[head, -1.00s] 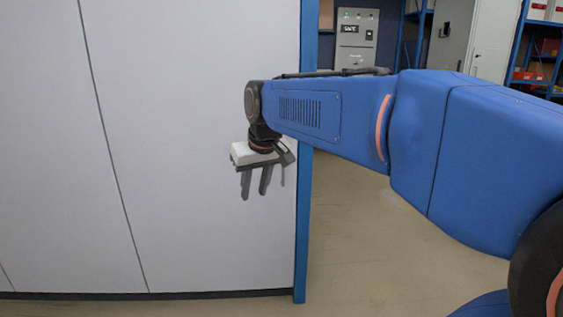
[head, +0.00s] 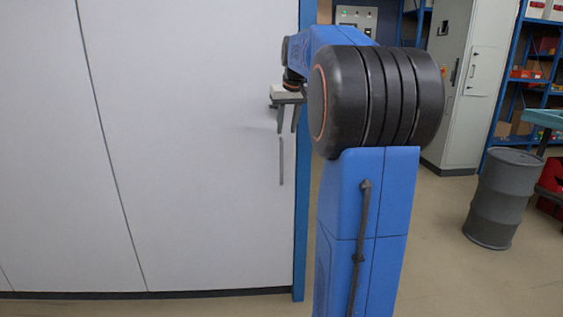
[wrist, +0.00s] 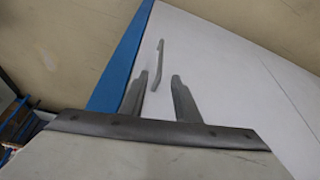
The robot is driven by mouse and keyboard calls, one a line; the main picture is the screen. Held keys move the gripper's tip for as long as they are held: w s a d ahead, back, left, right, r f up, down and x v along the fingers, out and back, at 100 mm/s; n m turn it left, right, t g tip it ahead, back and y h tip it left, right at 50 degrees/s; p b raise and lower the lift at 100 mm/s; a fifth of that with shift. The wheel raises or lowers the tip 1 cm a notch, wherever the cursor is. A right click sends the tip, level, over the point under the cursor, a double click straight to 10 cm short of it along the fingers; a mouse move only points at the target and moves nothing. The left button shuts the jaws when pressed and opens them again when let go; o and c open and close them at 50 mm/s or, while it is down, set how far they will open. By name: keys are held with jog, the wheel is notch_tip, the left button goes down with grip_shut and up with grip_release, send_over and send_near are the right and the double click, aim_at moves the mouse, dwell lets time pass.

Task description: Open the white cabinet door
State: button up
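The white cabinet door (head: 200,210) is a broad flat panel at the left of the head view, and it looks closed. Its thin grey vertical bar handle (head: 281,162) is near the door's right edge. The handle (wrist: 158,60) shows just beyond the fingertips, roughly in line with the gap. The white door surface (wrist: 225,60) fills the right side there.
A blue frame post (head: 302,200) borders the door's right edge. A grey drum (head: 502,195), a grey cabinet (head: 468,85) and blue shelving (head: 515,60) stand at the right. The floor (head: 440,260) between is open.

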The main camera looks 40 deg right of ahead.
aim_at(282, 157)
jog(key=x, duration=1.6)
jog(key=shift+f, duration=0.35)
grip_shut()
